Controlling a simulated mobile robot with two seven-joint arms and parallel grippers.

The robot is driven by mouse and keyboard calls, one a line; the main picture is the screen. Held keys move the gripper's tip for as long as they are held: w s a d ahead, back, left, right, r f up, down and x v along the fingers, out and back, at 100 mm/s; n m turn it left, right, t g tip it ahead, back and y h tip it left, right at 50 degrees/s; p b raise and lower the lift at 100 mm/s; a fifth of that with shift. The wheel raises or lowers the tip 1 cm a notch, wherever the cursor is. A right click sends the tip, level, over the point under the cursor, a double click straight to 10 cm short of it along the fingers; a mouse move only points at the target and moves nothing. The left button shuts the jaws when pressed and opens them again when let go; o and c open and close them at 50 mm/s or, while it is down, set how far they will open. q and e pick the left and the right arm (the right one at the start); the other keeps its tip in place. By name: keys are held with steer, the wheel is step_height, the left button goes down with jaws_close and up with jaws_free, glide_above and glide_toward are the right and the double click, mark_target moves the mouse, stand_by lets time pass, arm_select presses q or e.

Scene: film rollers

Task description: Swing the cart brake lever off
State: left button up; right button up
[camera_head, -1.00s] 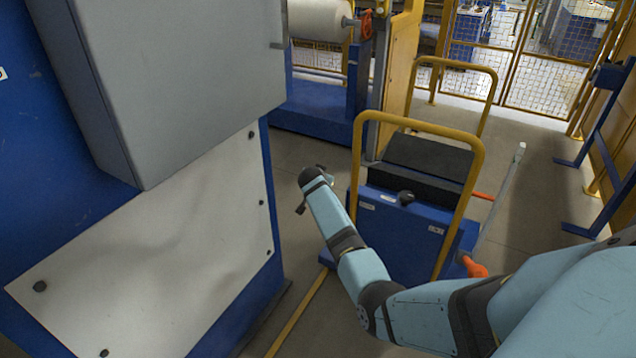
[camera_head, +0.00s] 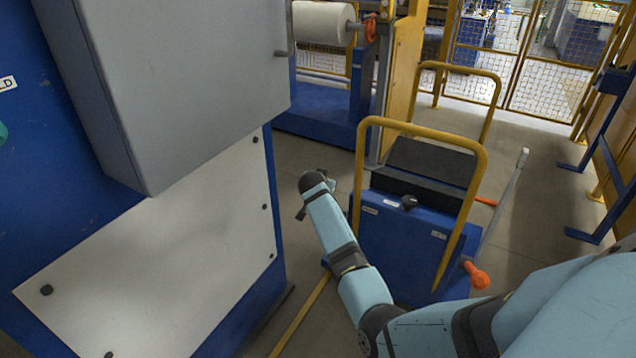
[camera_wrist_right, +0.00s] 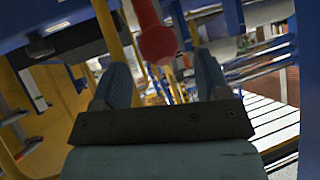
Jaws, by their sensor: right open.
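The blue cart (camera_head: 400,240) with yellow hoop handles stands on the floor right of centre in the head view. An orange-red handle (camera_head: 478,276) sticks out low on its near right side, and a black knob (camera_head: 408,202) sits on its top edge. My right gripper (camera_head: 328,190) is left of the cart, partly hidden by its wrist. In the right wrist view the gripper (camera_wrist_right: 162,78) is open and empty. A red rod with a rounded end (camera_wrist_right: 157,42) appears beyond and between its fingers; I cannot tell whether it is the brake lever. My left gripper is not visible.
A grey cabinet (camera_head: 180,90) on a blue machine with a white panel (camera_head: 170,265) stands close on the left. A grey bar (camera_head: 503,205) leans up at the cart's right. A white roller (camera_head: 322,22) is behind.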

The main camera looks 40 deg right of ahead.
steer(key=p+v, duration=0.1)
steer(key=v, duration=0.8)
steer(key=shift+s+a, duration=0.15)
stand_by(0.4)
